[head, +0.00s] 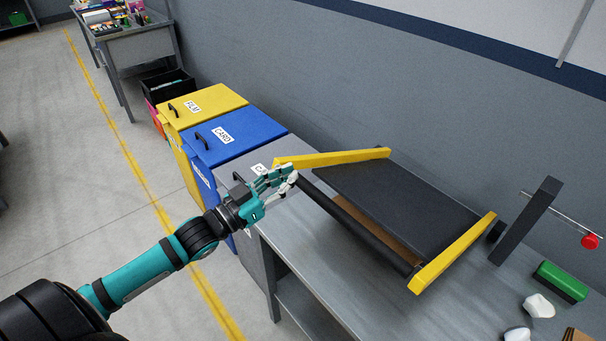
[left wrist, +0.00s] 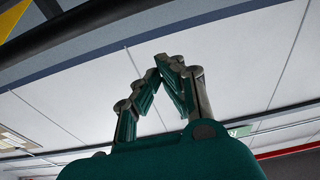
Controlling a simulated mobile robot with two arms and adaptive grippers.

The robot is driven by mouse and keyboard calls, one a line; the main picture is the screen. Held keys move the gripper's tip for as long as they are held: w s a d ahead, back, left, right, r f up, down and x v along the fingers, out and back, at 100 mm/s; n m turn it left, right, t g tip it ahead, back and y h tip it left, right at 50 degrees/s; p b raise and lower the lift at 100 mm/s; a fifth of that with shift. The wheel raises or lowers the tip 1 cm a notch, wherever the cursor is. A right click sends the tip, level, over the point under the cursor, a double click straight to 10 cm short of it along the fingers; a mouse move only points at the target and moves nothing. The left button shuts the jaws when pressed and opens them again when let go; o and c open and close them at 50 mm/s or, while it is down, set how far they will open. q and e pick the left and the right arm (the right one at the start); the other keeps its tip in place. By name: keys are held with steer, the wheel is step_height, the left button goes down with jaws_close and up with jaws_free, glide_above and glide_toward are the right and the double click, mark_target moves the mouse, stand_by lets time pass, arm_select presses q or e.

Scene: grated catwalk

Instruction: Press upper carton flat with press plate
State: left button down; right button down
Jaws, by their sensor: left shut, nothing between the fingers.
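The press plate (head: 395,190) is a dark flat panel on the grey workbench, with yellow side arms (head: 452,254) and a black front bar (head: 355,222). A strip of brown cardboard (head: 392,238) shows between the bar and the panel; the rest is hidden under the plate, and I cannot tell upper from lower carton. My left gripper (head: 288,177) is shut and empty at the far-left end of the bar, near the yellow arm (head: 330,159). Whether it touches is unclear. In the left wrist view its fingertips (left wrist: 169,62) meet. My right gripper is out of view.
Yellow (head: 208,101) and blue (head: 240,134) lidded bins stand left of the workbench (head: 325,252). A dark post (head: 526,220), a red knob (head: 590,241), a green block (head: 562,281) and white lumps (head: 538,306) are on the right. The floor at left is clear.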

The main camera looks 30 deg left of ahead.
arm_select(q)
steer(key=x, duration=0.1)
steer(key=p+x, duration=0.1)
steer(key=x, duration=0.3)
steer(key=shift+w+r+p, duration=0.2)
steer(key=shift+r+p, duration=0.1)
steer(key=shift+p, duration=0.05)
steer(key=f, duration=0.1)
steer(key=f+p, duration=0.1)
steer(key=f, duration=0.1)
steer(key=shift+s+f, duration=0.25)
steer(key=shift+f, duration=0.05)
steer(key=shift+s+f, duration=0.1)
steer(key=shift+f, duration=0.4)
